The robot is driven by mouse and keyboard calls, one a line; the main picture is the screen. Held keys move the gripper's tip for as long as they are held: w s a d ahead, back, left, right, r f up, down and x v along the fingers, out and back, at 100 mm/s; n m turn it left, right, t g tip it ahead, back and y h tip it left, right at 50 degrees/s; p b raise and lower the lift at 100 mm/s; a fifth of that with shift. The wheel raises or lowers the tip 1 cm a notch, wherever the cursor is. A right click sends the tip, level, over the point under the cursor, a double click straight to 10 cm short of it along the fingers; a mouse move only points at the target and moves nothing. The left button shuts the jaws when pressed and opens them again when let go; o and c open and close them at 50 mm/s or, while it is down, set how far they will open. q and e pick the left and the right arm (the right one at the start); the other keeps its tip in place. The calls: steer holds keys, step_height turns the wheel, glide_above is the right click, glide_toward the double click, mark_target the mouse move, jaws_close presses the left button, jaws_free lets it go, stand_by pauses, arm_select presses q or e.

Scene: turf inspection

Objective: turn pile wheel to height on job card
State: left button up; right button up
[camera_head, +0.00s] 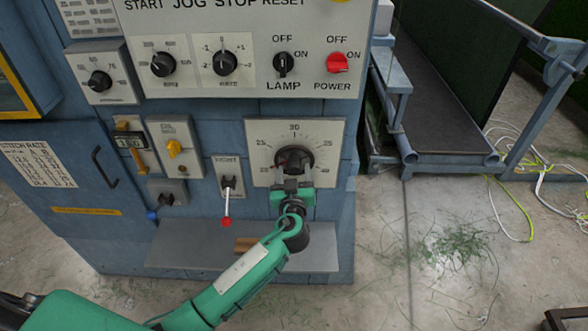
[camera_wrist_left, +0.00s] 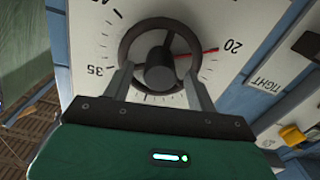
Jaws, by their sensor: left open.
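The pile wheel (camera_head: 294,158) is a dark round handwheel with a hub on a white dial plate (camera_head: 258,133) marked 20 to 40. In the left wrist view the wheel (camera_wrist_left: 160,62) shows a red pointer (camera_wrist_left: 198,53) lying close to the 20 mark. My left gripper (camera_head: 292,174) is open at the lower part of the wheel. In the left wrist view its two fingers (camera_wrist_left: 158,76) reach to the rim, one on each side of the hub; whether they touch it I cannot tell. I cannot identify the job card for sure. My right gripper is not in view.
A lever with a red knob (camera_head: 226,222) hangs left of the dial. A grey shelf (camera_head: 180,255) juts out below. Above are the lamp switch (camera_head: 283,64) and red power switch (camera_head: 337,63). A stitch rate card (camera_head: 38,164) is on the left door. Loose cables (camera_head: 525,215) lie right.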

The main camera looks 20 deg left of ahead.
arm_select(q)
steer(key=shift+w, duration=0.35)
steer(key=shift+c, duration=0.9)
steer(key=c, duration=0.8)
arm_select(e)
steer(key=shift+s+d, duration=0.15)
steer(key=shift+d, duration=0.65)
